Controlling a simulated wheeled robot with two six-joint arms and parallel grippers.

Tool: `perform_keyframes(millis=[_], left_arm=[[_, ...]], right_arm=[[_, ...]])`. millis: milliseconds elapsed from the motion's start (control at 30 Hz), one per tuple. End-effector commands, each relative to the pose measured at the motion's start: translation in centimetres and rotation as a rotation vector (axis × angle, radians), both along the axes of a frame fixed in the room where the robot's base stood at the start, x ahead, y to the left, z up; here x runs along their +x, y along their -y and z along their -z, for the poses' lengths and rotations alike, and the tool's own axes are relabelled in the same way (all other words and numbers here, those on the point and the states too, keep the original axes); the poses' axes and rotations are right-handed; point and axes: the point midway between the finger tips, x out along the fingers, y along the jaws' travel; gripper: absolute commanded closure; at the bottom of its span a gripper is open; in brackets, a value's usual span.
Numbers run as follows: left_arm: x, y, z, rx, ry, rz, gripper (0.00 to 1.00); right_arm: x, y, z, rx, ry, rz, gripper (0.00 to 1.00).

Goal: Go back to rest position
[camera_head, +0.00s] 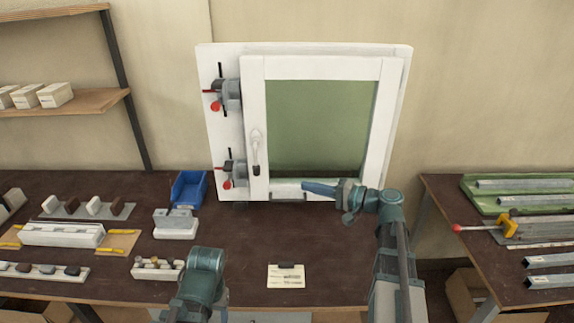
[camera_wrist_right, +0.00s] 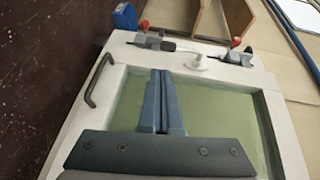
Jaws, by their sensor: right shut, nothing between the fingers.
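My right gripper (camera_head: 306,187) points left in the head view, in front of the lower edge of the white window frame (camera_head: 400,100). Its two fingers are together and hold nothing. In the right wrist view, the shut fingers (camera_wrist_right: 160,75) lie across the green pane (camera_wrist_right: 210,105); I cannot tell the gap between them and it. My left arm (camera_head: 205,270) shows at the bottom of the head view; its gripper is not visible.
The frame carries two clamps with red knobs (camera_head: 228,95) (camera_head: 232,172) and a handle (camera_head: 256,150). A blue bin (camera_head: 188,189), blocks and a paper card (camera_head: 286,276) are on the dark bench. A right-hand table holds metal profiles (camera_head: 525,184).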

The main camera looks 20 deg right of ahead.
Motion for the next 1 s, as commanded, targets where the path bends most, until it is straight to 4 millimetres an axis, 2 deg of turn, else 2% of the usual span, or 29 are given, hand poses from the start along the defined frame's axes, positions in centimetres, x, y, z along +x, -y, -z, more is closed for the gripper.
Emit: perform_keyframes(millis=[67,167,267,400,500,600,700,800,1000], left_arm=[[0.0,0.0,0.0,0.0,0.0,0.0,0.4],[0.0,0.0,0.0,0.0,0.0,0.0,0.4],[0.0,0.0,0.0,0.0,0.0,0.0,0.4],[0.0,0.0,0.0,0.0,0.0,0.0,0.4],[0.0,0.0,0.0,0.0,0.0,0.0,0.4],[0.0,0.0,0.0,0.0,0.0,0.0,0.4],[0.0,0.0,0.0,0.0,0.0,0.0,0.4],[0.0,0.0,0.0,0.0,0.0,0.0,0.4],[0.0,0.0,0.0,0.0,0.0,0.0,0.4]], right_arm=[[0.0,-0.1,0.1,-0.002,-0.001,-0.002,1.0],[-0.3,-1.7,0.9,-0.036,-0.022,-0.034,1.0],[-1.2,-5.8,3.3,-0.132,-0.077,-0.119,1.0],[-4.8,-13.5,8.7,-0.376,-0.193,-0.313,1.0],[-8.2,-17.5,12.5,-0.58,-0.268,-0.452,1.0],[-11.8,-20.1,15.6,-0.792,-0.328,-0.579,1.0],[-15.1,-21.3,17.9,-1.007,-0.373,-0.684,1.0],[-17.7,-21.5,19.3,-1.205,-0.4,-0.76,1.0],[-20.3,-20.8,19.9,-1.485,-0.42,-0.831,1.0]])
